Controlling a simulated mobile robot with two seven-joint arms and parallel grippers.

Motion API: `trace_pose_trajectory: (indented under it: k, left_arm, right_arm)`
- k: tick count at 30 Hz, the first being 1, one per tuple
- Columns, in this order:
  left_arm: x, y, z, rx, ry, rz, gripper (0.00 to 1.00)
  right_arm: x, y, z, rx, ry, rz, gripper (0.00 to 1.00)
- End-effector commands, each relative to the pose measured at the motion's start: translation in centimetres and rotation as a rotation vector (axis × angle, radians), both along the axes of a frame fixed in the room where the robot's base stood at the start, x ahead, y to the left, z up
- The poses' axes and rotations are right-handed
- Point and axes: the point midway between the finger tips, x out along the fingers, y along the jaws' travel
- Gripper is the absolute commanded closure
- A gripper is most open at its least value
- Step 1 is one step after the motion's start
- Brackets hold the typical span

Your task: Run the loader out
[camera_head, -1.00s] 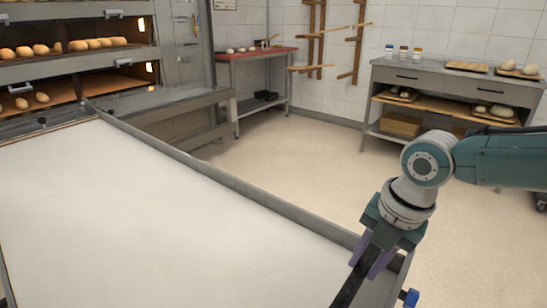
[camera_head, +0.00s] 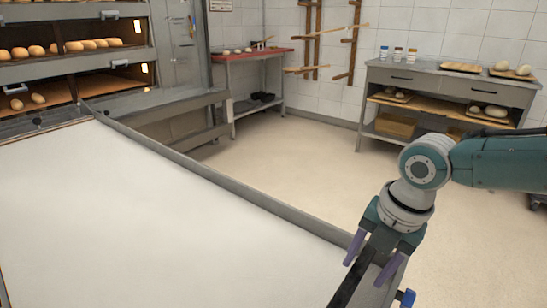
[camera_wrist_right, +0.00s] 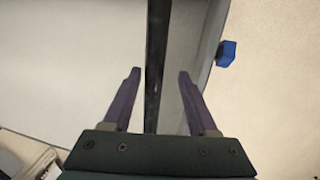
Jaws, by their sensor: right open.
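The loader (camera_head: 150,215) is a long white flat bed with raised grey side rails, filling the left and front of the head view. Its far end meets the lower open deck of the oven (camera_head: 170,60). A black bar (camera_head: 352,278) lies across the loader's near end; it also shows upright in the right wrist view (camera_wrist_right: 157,50). My right gripper (camera_head: 363,272) is open, its two purple fingers on either side of the bar, with gaps visible in the right wrist view (camera_wrist_right: 160,73). My left gripper is out of view.
Loaves (camera_head: 85,45) sit on the upper oven deck, and a couple (camera_head: 27,102) in the lower one. A red-topped table (camera_head: 255,55) and a grey workbench (camera_head: 450,80) stand at the back. A blue knob (camera_head: 407,298) is at the loader's near corner. The floor beyond the rail is clear.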

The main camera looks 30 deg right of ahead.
Motion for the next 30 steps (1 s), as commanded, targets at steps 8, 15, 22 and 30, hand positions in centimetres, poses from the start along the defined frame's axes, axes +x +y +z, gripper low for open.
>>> trace_pose_trajectory:
  k: [8, 15, 22, 30]
  left_arm:
    - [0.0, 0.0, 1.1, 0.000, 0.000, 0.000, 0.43]
    - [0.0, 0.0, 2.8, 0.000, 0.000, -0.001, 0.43]
    - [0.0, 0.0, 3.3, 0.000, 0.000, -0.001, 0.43]
    - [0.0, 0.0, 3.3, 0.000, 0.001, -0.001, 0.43]
  right_arm:
    - [-0.1, -0.1, 2.2, 0.001, -0.006, 0.002, 0.41]
    - [-1.1, -0.5, 7.0, -0.001, -0.005, 0.002, 0.41]
    - [-1.7, -0.7, 9.5, -0.001, 0.000, 0.001, 0.41]
    - [-1.7, -0.7, 9.8, 0.001, -0.001, -0.001, 0.41]
